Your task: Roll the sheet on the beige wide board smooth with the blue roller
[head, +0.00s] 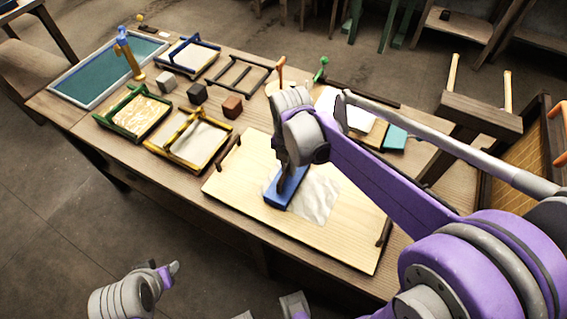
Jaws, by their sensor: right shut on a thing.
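The beige wide board (240,210) lies on the wooden table, with dark handles at its two ends. A pale, crumpled-looking sheet (318,197) lies on the middle of the board. The blue roller (283,192) sits over the left part of the sheet and hides some of it. My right gripper (284,165) is shut on the roller from above, its arm reaching in from the right. My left gripper (174,268) is low at the front left, clear of the table; its fingers are too small to judge.
Several framed moulds, one yellow (192,141) and one green (135,112), stand left of the board. Small cubes, including a brown one (233,106), sit behind them. A teal block (396,138) is behind the board.

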